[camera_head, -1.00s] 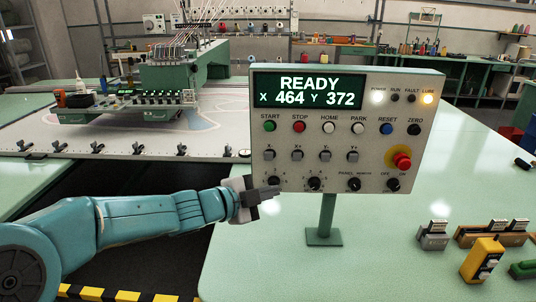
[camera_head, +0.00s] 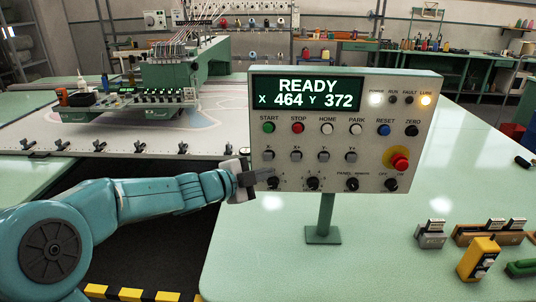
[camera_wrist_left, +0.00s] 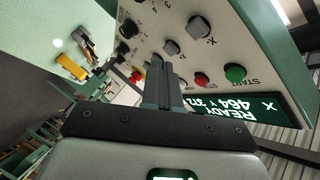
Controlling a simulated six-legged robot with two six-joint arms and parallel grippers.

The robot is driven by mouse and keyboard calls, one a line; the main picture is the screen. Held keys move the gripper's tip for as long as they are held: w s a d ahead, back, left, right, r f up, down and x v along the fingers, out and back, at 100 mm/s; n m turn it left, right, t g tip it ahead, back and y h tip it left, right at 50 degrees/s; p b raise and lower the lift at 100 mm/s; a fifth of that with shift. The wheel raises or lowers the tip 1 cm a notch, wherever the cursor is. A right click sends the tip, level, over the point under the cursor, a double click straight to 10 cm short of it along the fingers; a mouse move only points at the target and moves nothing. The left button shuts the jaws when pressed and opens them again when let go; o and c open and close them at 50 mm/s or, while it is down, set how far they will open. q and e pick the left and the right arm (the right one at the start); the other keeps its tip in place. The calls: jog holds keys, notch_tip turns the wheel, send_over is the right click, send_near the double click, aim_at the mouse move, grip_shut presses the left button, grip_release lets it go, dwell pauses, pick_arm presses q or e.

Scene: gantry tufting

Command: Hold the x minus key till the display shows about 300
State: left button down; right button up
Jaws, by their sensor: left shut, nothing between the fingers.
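The grey control panel (camera_head: 340,120) stands on a post, with its green display (camera_head: 307,93) reading READY, X 464, Y 372. The x minus key (camera_head: 268,156) is a small grey key below the green START button (camera_head: 268,128). My left gripper (camera_head: 260,177) is shut and empty, at the panel's lower left, just below the x minus key and beside the first black knob. In the left wrist view its fingers (camera_wrist_left: 157,68) point at the panel, with the x minus key (camera_wrist_left: 200,27) up and to the right of the tips. Contact with the panel cannot be told. My right gripper is out of view.
Black knobs (camera_head: 312,184) line the panel's bottom, and a red emergency button (camera_head: 399,161) sits at its right. A yellow device (camera_head: 480,258) and grey blocks stand on the green table (camera_head: 380,265) at right. The tufting gantry (camera_head: 170,75) stands behind at left.

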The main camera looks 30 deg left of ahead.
aim_at(268, 156)
pick_arm(q)
jog(key=shift+w+a+p, duration=0.45)
jog(key=shift+w+a, duration=0.05)
jog(key=shift+w, duration=0.35)
jog(key=shift+w+a+p, duration=0.45)
jog(key=shift+w+a, duration=0.05)
jog(key=shift+w, duration=0.35)
jog(key=shift+a, duration=0.1)
dwell(0.7)
jog(key=shift+w+a+p, duration=0.2)
jog(key=shift+w+p, duration=0.15)
